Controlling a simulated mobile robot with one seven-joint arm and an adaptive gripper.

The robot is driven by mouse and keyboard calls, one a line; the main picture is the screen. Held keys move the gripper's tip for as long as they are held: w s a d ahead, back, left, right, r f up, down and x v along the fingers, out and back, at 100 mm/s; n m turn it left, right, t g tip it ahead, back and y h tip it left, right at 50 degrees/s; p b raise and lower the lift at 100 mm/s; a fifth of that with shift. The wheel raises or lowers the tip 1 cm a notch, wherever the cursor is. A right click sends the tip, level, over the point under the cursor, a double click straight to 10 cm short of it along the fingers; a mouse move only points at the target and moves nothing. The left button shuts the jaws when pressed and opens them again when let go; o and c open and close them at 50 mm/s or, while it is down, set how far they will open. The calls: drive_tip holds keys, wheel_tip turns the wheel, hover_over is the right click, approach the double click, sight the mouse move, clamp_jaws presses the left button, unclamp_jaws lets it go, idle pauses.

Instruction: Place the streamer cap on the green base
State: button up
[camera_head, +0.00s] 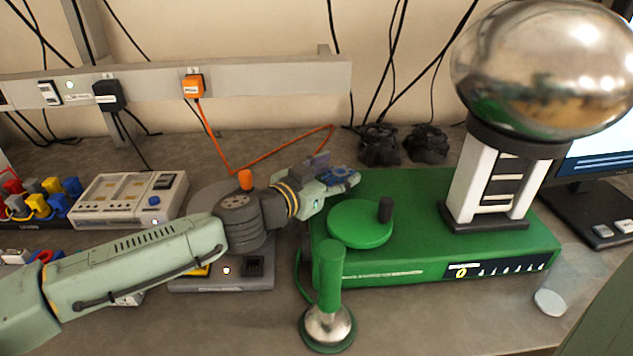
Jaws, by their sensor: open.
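The green base (420,205) is a wide box with a green disc and black knob on its left part. A white frame holding a large silver dome (545,65) stands on its right part. My gripper (347,178) is open at the base's back left corner, above or just beside it. Dark blue material shows at its fingers; I cannot tell whether this is part of the gripper or a separate thing. I cannot clearly pick out the streamer cap. A green-handled piece with a rounded silver foot (327,323) stands upright in front of the base.
My pale arm crosses a grey device with an orange knob (246,180). A white meter box (130,198) and coloured parts (48,200) are at left. A clear cup-like thing (568,285) is right of the base, near a monitor (605,150). Black items (380,143) lie behind.

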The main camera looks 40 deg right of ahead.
drive_tip(key=b+v, duration=0.2)
drive_tip(key=v, duration=0.9)
drive_tip(key=shift+s+a, duration=0.1)
